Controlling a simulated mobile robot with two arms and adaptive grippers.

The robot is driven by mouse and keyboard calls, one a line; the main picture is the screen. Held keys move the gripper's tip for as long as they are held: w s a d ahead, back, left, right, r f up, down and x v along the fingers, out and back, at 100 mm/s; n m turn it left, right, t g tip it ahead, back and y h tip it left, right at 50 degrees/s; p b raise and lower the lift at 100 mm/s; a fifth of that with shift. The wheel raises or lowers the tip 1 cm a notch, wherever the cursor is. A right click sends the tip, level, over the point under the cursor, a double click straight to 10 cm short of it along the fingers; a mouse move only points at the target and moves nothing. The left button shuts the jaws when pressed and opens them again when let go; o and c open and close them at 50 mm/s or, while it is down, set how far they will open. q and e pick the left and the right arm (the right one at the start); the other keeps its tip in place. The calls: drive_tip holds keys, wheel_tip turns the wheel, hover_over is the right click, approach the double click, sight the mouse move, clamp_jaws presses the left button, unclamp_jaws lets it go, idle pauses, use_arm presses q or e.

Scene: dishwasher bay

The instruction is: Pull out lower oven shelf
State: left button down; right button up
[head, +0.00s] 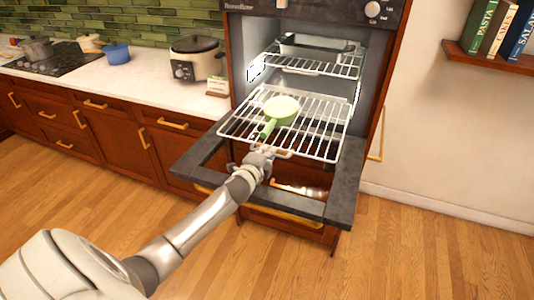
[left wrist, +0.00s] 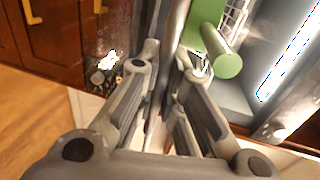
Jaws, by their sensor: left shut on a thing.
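The lower oven shelf (head: 318,138) is a white wire rack that sticks out of the oven above the lowered door. A light green pan (head: 282,108) sits on it, its handle pointing toward my left arm. My left gripper (head: 263,157) is at the shelf's front edge, shut on it, just below the end of the pan handle. In the left wrist view the fingers (left wrist: 170,65) are close together beside the green handle (left wrist: 213,45); the exact contact is hard to see. My right gripper is not in view.
The oven door (head: 345,190) is folded down under the shelf. An upper wire shelf (head: 340,65) with a dark-and-silver tin (head: 316,47) is inside. A cooker (head: 197,58) stands on the counter to the left. The wooden floor in front is clear.

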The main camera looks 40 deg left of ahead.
use_arm(q)
drive_tip(key=c, duration=1.5)
unclamp_jaws()
drive_tip(key=shift+c, duration=0.2)
drive_tip(key=v, duration=1.2)
